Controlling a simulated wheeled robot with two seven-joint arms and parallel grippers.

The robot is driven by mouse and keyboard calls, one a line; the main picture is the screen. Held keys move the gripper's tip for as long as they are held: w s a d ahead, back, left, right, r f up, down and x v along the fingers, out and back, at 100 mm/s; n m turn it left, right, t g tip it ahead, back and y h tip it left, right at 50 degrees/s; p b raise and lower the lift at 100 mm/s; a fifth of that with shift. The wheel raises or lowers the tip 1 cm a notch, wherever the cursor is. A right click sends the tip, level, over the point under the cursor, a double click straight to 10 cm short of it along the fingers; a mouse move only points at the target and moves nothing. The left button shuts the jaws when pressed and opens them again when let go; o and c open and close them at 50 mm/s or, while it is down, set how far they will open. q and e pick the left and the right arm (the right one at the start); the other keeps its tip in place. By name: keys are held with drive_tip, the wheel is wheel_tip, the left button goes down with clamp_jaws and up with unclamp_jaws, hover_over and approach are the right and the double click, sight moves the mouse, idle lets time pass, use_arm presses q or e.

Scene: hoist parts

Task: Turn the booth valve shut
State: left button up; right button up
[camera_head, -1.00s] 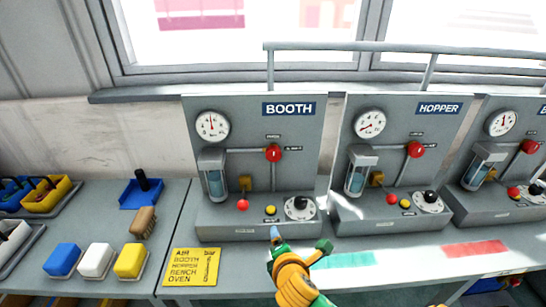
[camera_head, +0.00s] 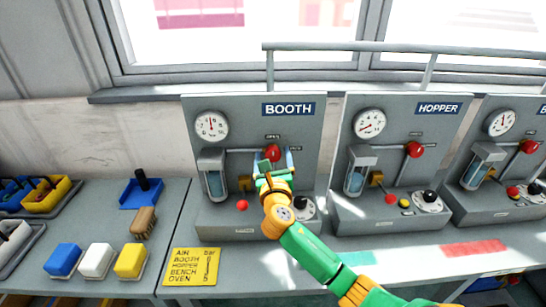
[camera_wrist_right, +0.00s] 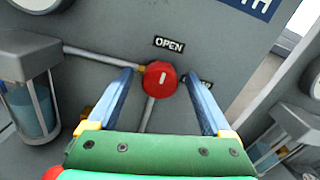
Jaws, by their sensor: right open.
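The booth valve is a red round knob (camera_head: 272,152) with a white mark, on the grey panel under the BOOTH sign (camera_head: 288,109). In the right wrist view the knob (camera_wrist_right: 160,79) sits between the tips of my right gripper (camera_wrist_right: 162,88), with a gap on each side. Its white mark points nearly up, towards the OPEN label (camera_wrist_right: 169,44). A second label at the right is partly hidden by a finger. My right gripper (camera_head: 271,162) is open in front of the knob. My left gripper is not in view.
The booth gauge (camera_head: 212,125) and a glass cylinder (camera_head: 214,183) are left of the knob. The HOPPER panel (camera_head: 400,150) stands to the right, with another panel beyond. A yellow card (camera_head: 191,267) and coloured blocks (camera_head: 96,260) lie on the bench at left.

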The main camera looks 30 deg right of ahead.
drive_tip(key=shift+c, duration=0.2)
drive_tip(key=shift+s, duration=0.1)
clamp_jaws()
drive_tip(key=m, duration=0.4)
drive_tip(key=shift+p, duration=0.3)
drive_tip(key=m, duration=0.4)
drive_tip(key=shift+d+f+m, duration=0.1)
drive_tip(key=shift+m, duration=0.2)
drive_tip(key=m+b, duration=0.1)
drive_tip(key=m, duration=0.3)
drive_tip(key=shift+s+f, duration=0.1)
drive_tip(key=shift+m+b, duration=0.5)
drive_tip(key=shift+m, duration=2.2)
